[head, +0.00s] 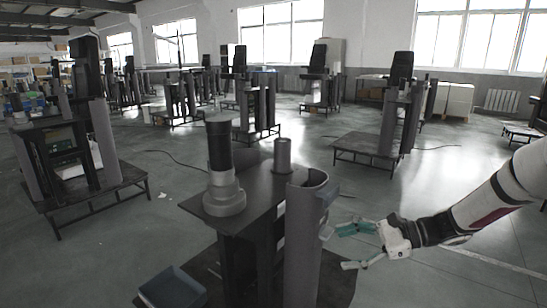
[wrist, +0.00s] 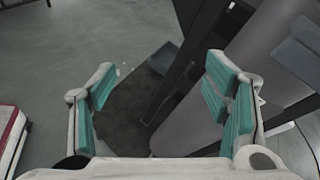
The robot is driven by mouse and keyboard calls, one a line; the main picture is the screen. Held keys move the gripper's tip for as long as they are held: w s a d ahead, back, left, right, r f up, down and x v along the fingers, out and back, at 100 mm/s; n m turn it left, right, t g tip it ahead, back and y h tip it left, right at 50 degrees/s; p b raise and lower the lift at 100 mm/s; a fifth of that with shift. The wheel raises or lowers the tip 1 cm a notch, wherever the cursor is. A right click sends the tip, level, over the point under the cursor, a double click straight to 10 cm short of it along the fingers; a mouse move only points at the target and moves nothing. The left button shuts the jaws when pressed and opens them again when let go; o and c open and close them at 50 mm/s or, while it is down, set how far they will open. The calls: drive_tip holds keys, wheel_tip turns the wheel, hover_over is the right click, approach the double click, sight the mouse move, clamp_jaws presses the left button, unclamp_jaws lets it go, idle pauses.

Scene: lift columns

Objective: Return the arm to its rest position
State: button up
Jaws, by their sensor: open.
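My gripper (head: 345,247) is at the right of the head view, at the end of my white and black arm, which reaches in from the right edge. Its teal-padded fingers are spread apart with nothing between them. It is beside the grey curved column (head: 303,240) of the nearest station. In the wrist view my gripper (wrist: 165,100) is also open. The grey column (wrist: 235,80) lies behind its right finger, and I cannot tell whether they touch.
The nearest station has a dark top plate (head: 262,190) bearing a grey and black cylinder (head: 222,165) and a short grey post (head: 283,155). A dark bin (head: 172,288) sits low at its left. Similar stations stand farther back. Open floor (head: 430,200) lies to the right.

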drive_tip(key=s+a+r+n+g+h, duration=0.25)
drive_tip(key=s+r+n+h, duration=0.2)
drive_tip(key=s, duration=0.55)
drive_tip(key=s+a+r+n+g+h, duration=0.25)
drive_tip(key=s+r+n, duration=0.3)
drive_tip(key=s, duration=0.45)
drive_tip(key=s+d+r+n+t+h, duration=0.1)
drive_tip(key=s+d+n+t+h, duration=0.15)
drive_tip(key=s, duration=0.65)
drive_tip(key=s+d+r+n+t+h, duration=0.1)
drive_tip(key=s+d+n+h, duration=0.25)
drive_tip(key=s, duration=0.55)
wheel_tip(320, 180, up, 18)
drive_tip(key=t+p, duration=0.3)
drive_tip(key=p, duration=1.3)
drive_tip(key=shift+a+n+h, duration=0.2)
drive_tip(key=shift+n+h, duration=0.1)
drive_tip(key=shift+h, duration=0.1)
drive_tip(key=shift+c, duration=0.2)
